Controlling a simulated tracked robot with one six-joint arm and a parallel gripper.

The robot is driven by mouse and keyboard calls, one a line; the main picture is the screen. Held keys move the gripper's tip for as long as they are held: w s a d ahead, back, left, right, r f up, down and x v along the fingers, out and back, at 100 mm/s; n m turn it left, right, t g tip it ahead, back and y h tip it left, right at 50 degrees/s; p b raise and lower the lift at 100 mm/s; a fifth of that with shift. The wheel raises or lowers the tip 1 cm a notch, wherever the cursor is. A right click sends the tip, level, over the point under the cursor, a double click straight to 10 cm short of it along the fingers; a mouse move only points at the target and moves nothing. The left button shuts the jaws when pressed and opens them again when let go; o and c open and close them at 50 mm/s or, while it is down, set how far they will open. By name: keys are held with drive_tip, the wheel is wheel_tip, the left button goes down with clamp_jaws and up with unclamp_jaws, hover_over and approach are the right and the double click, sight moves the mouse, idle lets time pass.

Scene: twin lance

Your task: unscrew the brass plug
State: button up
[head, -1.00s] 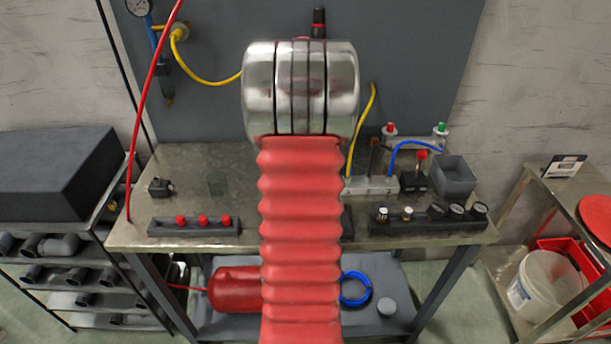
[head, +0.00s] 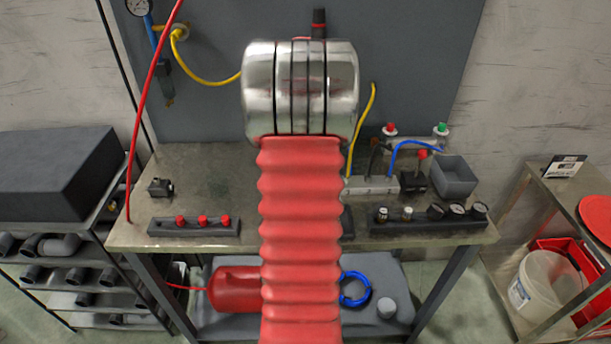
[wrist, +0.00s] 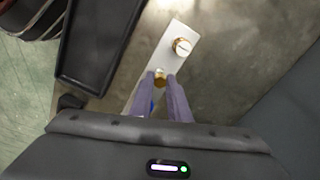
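In the wrist view a pale block (wrist: 165,58) lies on the bench and carries two brass fittings. One is a brass plug with a pale slotted top (wrist: 183,46), beyond my fingertips and to the right. A smaller brass fitting (wrist: 160,78) shows between the tips of my gripper (wrist: 160,77). The two fingers stand apart with the smaller fitting in the gap. Whether they touch it cannot be told. In the head view my own arm covers the middle of the bench, and my gripper is hidden behind it.
The metal bench (head: 250,180) holds a strip with red buttons (head: 195,226), a gauge strip (head: 425,223), a light manifold block (head: 370,188) and a grey bin (head: 455,178). A dark tray (wrist: 100,45) lies left of the pale block in the wrist view. The bench's left part is mostly clear.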

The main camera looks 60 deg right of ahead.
clamp_jaws()
drive_tip(key=n, duration=0.5)
drive_tip(key=shift+s, duration=0.1)
drive_tip(key=n, duration=1.1)
drive_tip(key=shift+s, duration=0.1)
drive_tip(key=n, duration=0.5)
drive_tip(key=shift+n, duration=0.3)
drive_tip(key=shift+r, duration=0.75)
idle(0.8)
